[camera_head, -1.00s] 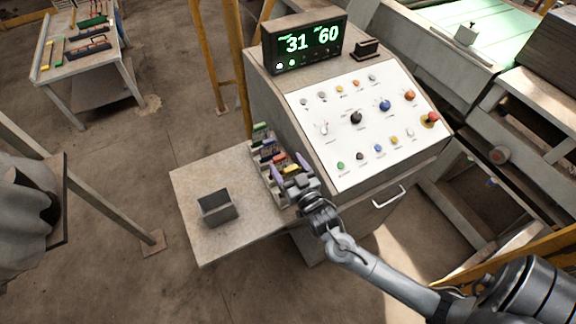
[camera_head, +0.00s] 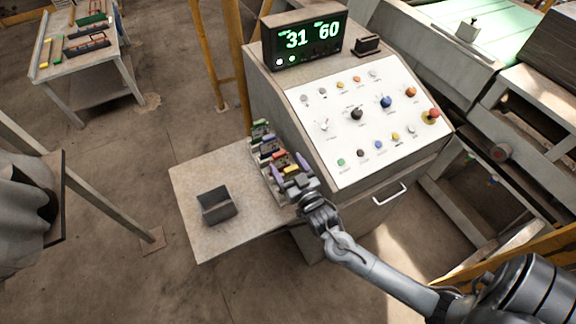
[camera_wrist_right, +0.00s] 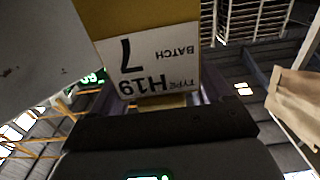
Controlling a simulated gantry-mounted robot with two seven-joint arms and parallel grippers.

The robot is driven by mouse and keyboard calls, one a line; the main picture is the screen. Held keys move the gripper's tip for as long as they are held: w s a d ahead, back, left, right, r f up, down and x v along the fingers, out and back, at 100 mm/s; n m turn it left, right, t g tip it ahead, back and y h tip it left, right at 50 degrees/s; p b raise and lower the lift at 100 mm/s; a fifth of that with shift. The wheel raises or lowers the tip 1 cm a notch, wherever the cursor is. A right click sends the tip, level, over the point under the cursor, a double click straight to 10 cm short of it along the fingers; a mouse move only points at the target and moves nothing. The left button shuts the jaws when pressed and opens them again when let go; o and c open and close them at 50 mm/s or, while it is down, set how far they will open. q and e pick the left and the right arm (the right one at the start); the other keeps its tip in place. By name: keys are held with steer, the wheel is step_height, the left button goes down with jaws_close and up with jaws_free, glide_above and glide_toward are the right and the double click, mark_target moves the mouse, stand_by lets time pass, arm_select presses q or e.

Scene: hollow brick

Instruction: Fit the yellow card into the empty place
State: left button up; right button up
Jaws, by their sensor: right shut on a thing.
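The yellow card (camera_head: 291,170) shows small between the purple-tipped fingers of my right gripper (camera_head: 291,168), at the front end of the card rack. In the right wrist view the yellow card (camera_wrist_right: 150,55) fills the upper middle, with a white label reading TYPE H19, BATCH 7, upside down. My right gripper is shut on it. The card rack (camera_head: 262,172) holds several coloured cards in a row, green, red, purple and others. The empty place is hidden or too small to make out, and I cannot tell whether the card touches the rack. My left gripper is not in view.
The rack stands on a side table (camera_head: 190,178) against the control console (camera_head: 350,125). An open grey box (camera_head: 216,206) sits on that table, left of the rack. The table's front is clear. A distant table (camera_head: 85,60) holds more racks at upper left.

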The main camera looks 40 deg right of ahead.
steer(key=shift+f+b, duration=0.3)
steer(key=shift+f, duration=0.3)
stand_by(0.4)
steer(key=o, duration=1)
steer(key=shift+b+v, duration=0.55)
steer(key=shift+v, duration=4.9)
